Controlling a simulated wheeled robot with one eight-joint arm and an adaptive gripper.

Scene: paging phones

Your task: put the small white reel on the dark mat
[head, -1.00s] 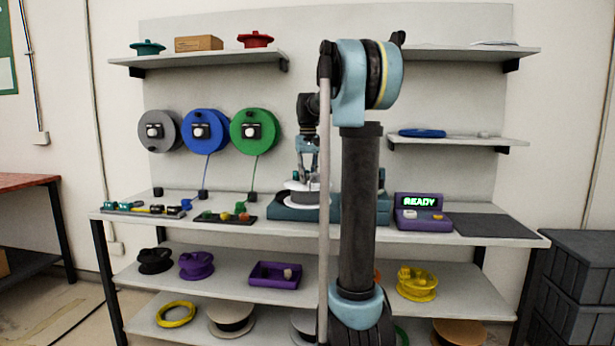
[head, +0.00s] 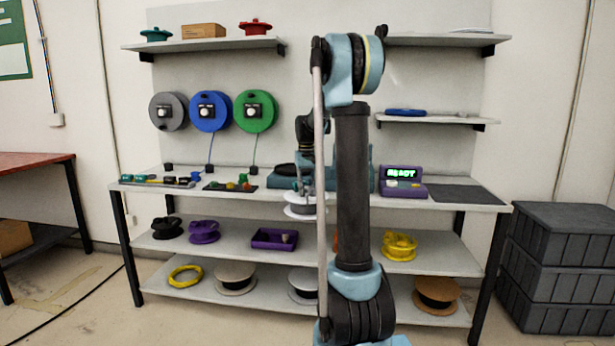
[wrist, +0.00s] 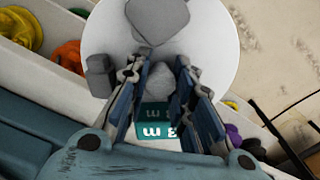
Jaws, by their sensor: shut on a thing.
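The small white reel (head: 298,211) hangs in my gripper (head: 305,188) in front of the bench's front edge, left of my arm column in the head view. In the wrist view my gripper (wrist: 163,62) is shut on the grey hub of the white reel (wrist: 217,42), whose wide white flange spreads behind the fingers. The dark mat (head: 453,194) lies flat and bare on the right end of the bench top, well to the right of my gripper.
A purple READY box (head: 402,186) stands just left of the mat. A blue-grey machine (head: 284,183) is partly hidden behind my arm. A shelf (head: 440,119) with a blue tool hangs above the bench's right part. Dark crates (head: 560,265) are stacked at the right.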

